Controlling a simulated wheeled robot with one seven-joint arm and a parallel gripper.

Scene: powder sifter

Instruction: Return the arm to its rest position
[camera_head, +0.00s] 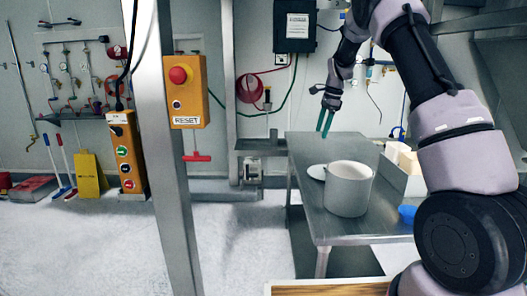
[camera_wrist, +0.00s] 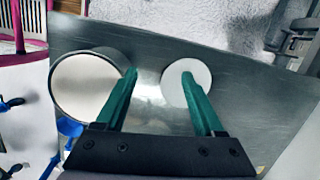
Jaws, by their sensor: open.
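My gripper (camera_head: 325,122) has teal fingers and hangs above the far part of the metal table (camera_head: 305,172), pointing down. In the wrist view my gripper (camera_wrist: 160,77) is open, with its two fingers apart and nothing between them. A white cylindrical pot (camera_head: 348,190) stands on the table, nearer the camera than the gripper. In the wrist view the pot (camera_wrist: 84,84) is at the left. A white round disc (camera_head: 317,172) lies beside the pot; in the wrist view the disc (camera_wrist: 186,80) shows partly behind the right finger. My arm reaches in from the right side of the head view.
A white box (camera_head: 396,178) and a blue item (camera_head: 407,213) are on the table's right side. A grey post (camera_head: 167,150) with an orange reset box (camera_head: 186,92) stands at the left. The floor between post and table is clear.

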